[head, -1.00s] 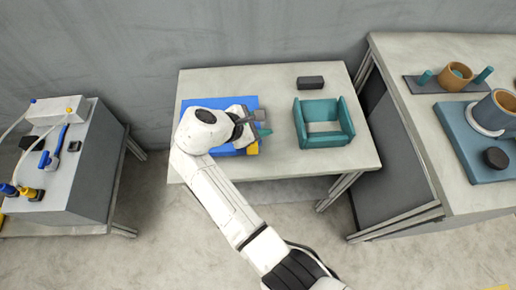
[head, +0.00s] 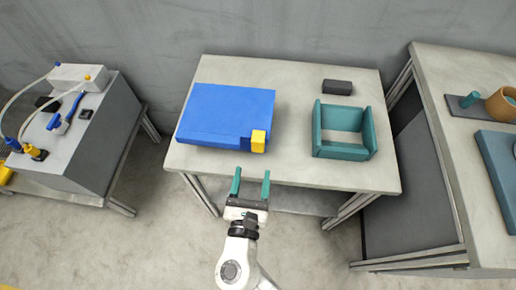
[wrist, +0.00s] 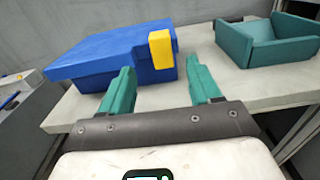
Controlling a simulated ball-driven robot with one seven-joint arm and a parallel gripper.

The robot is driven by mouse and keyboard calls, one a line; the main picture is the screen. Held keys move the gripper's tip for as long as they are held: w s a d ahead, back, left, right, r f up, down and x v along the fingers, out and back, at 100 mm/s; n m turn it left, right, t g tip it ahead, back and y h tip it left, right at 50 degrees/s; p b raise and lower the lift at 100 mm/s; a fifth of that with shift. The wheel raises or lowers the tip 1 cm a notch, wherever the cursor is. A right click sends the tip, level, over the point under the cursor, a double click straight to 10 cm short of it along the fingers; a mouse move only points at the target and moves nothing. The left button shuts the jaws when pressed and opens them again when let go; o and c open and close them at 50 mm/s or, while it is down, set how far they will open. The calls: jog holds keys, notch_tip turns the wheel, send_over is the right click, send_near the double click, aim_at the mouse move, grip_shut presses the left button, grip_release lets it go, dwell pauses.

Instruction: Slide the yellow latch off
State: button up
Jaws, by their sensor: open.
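The yellow latch (head: 258,141) is a small block on the front right corner of a closed blue box (head: 225,110) on the middle table. It also shows in the wrist view (wrist: 160,49), on the box's front face near its right end. My gripper (head: 252,177) has two teal fingers, spread apart and empty. It is in front of the table's front edge, short of the latch and apart from it. In the wrist view the latch appears between and beyond the two fingertips (wrist: 160,75). Nothing covers the latch.
A teal open tray (head: 343,151) stands right of the box, with a dark block (head: 337,87) behind it. The middle table (head: 290,170) is bare between box and tray. A side table with tubing (head: 88,120) stands left, another with a wooden cup (head: 503,104) right.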

aim_at(257, 145)
jog(key=w, duration=0.8)
jog(key=shift+w+d, duration=0.1)
jog(key=shift+d, duration=0.15)
jog(key=shift+c, duration=0.4)
grip_shut()
